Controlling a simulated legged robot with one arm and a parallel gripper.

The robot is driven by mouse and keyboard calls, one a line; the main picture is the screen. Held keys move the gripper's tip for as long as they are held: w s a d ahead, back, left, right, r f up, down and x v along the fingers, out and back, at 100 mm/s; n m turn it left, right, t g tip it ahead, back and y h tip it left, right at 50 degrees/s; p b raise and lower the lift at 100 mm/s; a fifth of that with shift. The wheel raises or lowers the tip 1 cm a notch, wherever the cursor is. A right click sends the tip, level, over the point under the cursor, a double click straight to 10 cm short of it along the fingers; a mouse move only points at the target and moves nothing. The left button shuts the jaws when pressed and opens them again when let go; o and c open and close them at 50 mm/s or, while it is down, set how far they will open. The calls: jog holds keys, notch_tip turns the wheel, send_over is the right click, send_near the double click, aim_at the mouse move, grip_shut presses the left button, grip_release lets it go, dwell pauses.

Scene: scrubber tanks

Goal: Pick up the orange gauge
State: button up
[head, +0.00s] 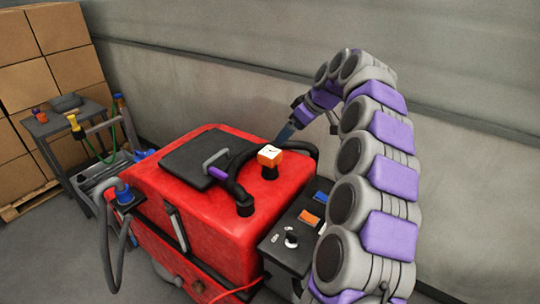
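The orange gauge (270,156) is a small block with a white face and a dark mark on it. It sits upright on a black fitting on top of the red scrubber tank (265,205), beside a curved black hose. My gripper (285,133) is at the end of my purple and grey arm, behind the gauge and a little to its right, apart from it in the picture. It points down and to the left. Its fingertips are small and blurred, so I cannot tell whether they are open or shut. The gauge's far side is hidden.
A black lid (190,158) with a grey handle lies on the tank. A black control panel (290,258) with a knob and coloured switches is at the right. A small table (58,122) and stacked cardboard boxes (45,65) stand at the left. A grey wall (230,80) runs behind.

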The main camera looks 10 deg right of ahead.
aim_at(273, 152)
jog(key=x, duration=0.4)
jog(key=b+x, duration=0.1)
jog(key=x, duration=0.3)
jog(key=w+x, duration=0.1)
jog(key=x, duration=0.3)
jog(key=shift+d+b, duration=0.3)
jog(key=shift+d, duration=0.05)
jog(key=shift+a+b+x, duration=0.1)
jog(key=shift+b+x, duration=0.15)
jog(key=shift+x, duration=1.1)
jog(key=shift+a+b+x, duration=0.15)
jog(key=shift+b+x, duration=0.1)
jog(key=shift+x, duration=1.1)
jog(key=shift+s+r, duration=0.1)
jog(key=shift+r, duration=0.05)
jog(key=shift+c, duration=0.4)
jog(key=c, duration=1.1)
